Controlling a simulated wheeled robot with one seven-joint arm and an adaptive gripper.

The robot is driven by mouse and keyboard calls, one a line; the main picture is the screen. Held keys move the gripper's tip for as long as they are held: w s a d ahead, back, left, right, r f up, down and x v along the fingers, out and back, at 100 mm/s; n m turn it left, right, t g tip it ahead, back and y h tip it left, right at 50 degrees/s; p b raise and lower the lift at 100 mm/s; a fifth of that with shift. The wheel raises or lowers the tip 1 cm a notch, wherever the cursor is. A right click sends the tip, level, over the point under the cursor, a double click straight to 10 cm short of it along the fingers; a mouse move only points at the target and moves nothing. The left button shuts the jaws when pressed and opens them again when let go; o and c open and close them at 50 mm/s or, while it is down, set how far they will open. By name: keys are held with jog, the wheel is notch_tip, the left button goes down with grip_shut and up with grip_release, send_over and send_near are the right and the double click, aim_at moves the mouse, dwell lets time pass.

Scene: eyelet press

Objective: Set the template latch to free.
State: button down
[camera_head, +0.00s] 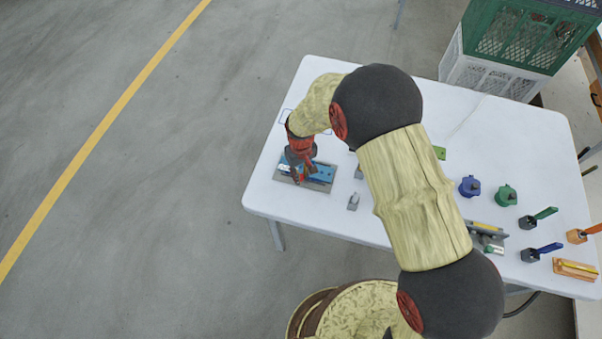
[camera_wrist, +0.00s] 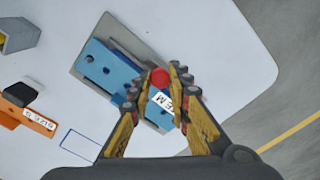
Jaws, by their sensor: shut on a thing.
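A blue template (camera_wrist: 110,70) lies on a grey base plate (camera_wrist: 92,62) in the wrist view. It carries a white label ending in "M", partly hidden by my fingers. A round red knob (camera_wrist: 160,77) shows between my fingertips, over the template; I take it for the template latch's knob. My gripper (camera_wrist: 157,88) is shut on it. In the head view my gripper (camera_head: 300,172) reaches down onto the blue template (camera_head: 320,172) near the table's left end and hides the knob. The latch's setting and any free mark cannot be read.
An orange template (camera_wrist: 30,118) labelled "SIZE S" and an empty blue outline (camera_wrist: 82,145) are beside the plate. Blue (camera_head: 469,186) and green (camera_head: 506,195) pots and several small handled items stand right on the white table (camera_head: 400,275). Crates (camera_head: 515,40) stand behind.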

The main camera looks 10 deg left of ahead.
dwell(0.3)
jog(key=c, duration=1.7)
grip_release()
jog(key=shift+o, duration=0.2)
notch_tip(320, 180, up, 12)
